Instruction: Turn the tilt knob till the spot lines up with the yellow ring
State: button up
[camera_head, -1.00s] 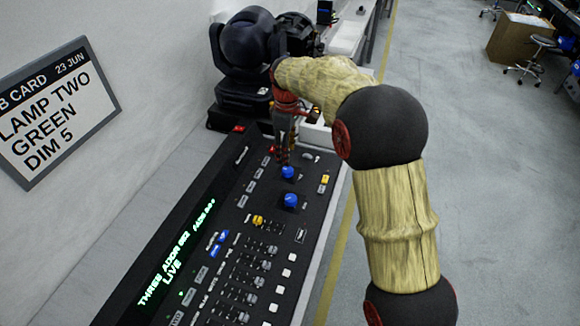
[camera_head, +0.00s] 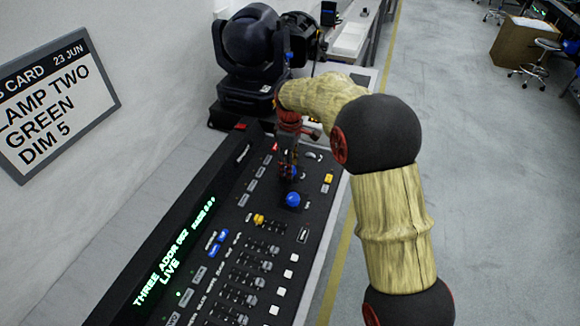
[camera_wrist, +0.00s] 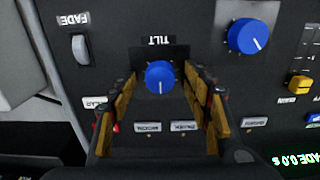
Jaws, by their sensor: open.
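The blue tilt knob (camera_wrist: 160,77) sits under a TILT label in the wrist view, with a white pointer line on it. In the head view the knob (camera_head: 289,171) is partly hidden by my gripper (camera_head: 286,165). My gripper (camera_wrist: 160,105) is open, with one finger on each side of the tilt knob. I cannot tell whether either finger touches it. A second blue knob (camera_wrist: 253,37) is to the right in the wrist view and below in the head view (camera_head: 293,200). The light spot and the yellow ring are not in view.
A black moving-head lamp (camera_head: 252,45) stands behind. A wall card (camera_head: 50,105) reads LAMP TWO GREEN DIM 5. A FADE wheel (camera_wrist: 80,48) is left of the tilt knob.

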jog(key=shift+c, duration=1)
jog(key=c, duration=1)
jog(key=shift+o, duration=0.2)
jog(key=shift+r+m+p, duration=0.1)
jog(key=shift+m+p, duration=0.2)
jog(key=shift+p, duration=0.2)
jog(key=m+p, duration=0.2)
jog(key=p, duration=0.2)
jog(key=shift+r+m, duration=0.15)
jog(key=shift+m, duration=0.15)
jog(key=m+p, duration=0.3)
jog(key=shift+m, duration=0.4)
jog(key=m+p, duration=0.3)
jog(key=shift+f+m+p, duration=0.2)
jog(key=shift+m+p, duration=1.1)
jog(key=shift+m, duration=1.2)
